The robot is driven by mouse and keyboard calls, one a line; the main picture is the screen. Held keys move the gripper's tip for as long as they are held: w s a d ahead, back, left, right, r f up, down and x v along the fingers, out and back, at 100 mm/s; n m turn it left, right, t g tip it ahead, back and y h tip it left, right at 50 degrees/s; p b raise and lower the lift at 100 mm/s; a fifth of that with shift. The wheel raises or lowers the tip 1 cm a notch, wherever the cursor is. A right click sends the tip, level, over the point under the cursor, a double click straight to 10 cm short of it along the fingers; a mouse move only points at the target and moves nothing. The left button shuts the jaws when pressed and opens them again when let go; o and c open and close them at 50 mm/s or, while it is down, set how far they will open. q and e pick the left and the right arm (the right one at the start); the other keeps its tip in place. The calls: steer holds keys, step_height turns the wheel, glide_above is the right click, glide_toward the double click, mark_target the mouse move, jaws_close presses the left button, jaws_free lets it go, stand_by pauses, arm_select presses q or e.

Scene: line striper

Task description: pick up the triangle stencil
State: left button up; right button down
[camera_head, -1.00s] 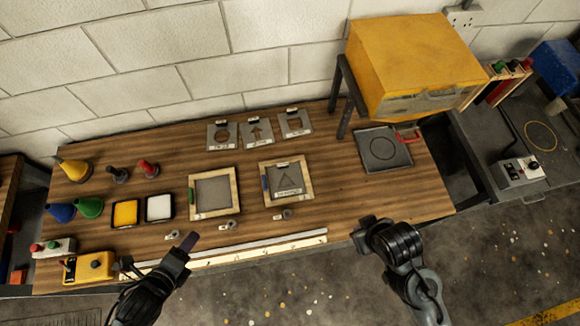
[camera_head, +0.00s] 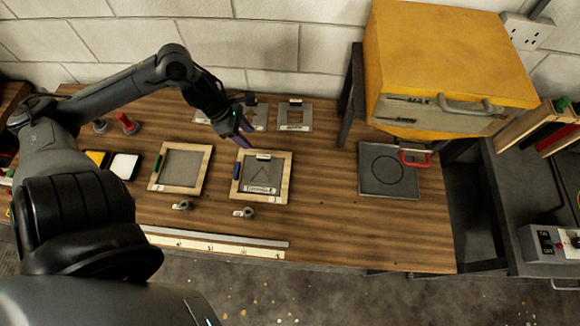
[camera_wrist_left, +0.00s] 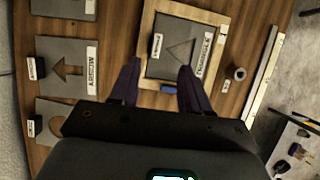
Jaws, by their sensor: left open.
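The triangle stencil (camera_head: 260,178) is a grey plate with a triangle cut-out and a white label. It lies inside a wooden frame (camera_head: 287,187) on the bench. It also shows in the left wrist view (camera_wrist_left: 180,45), at the top middle. My left gripper (camera_head: 244,132) is open and empty, pointing down above the far side of that frame. In the left wrist view its two dark fingers (camera_wrist_left: 160,68) are spread on either side of the stencil's near part. I cannot tell its exact height above the stencil. My right gripper is out of view.
A second wooden frame (camera_head: 156,185) stands left, a dark plate with a red handle (camera_head: 366,185) right. A yellow box (camera_head: 445,60) stands back right. Bench between frame and plate is clear.

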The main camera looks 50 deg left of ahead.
arm_select(q)
steer(key=b, duration=0.3)
glide_above(263, 156)
steer(key=s+a, duration=0.2)
steer(key=shift+d+f, duration=0.15)
steer(key=shift+f, duration=3.45)
steer(key=shift+b+x, duration=1.65)
steer(key=shift+x, duration=0.8)
jaws_close()
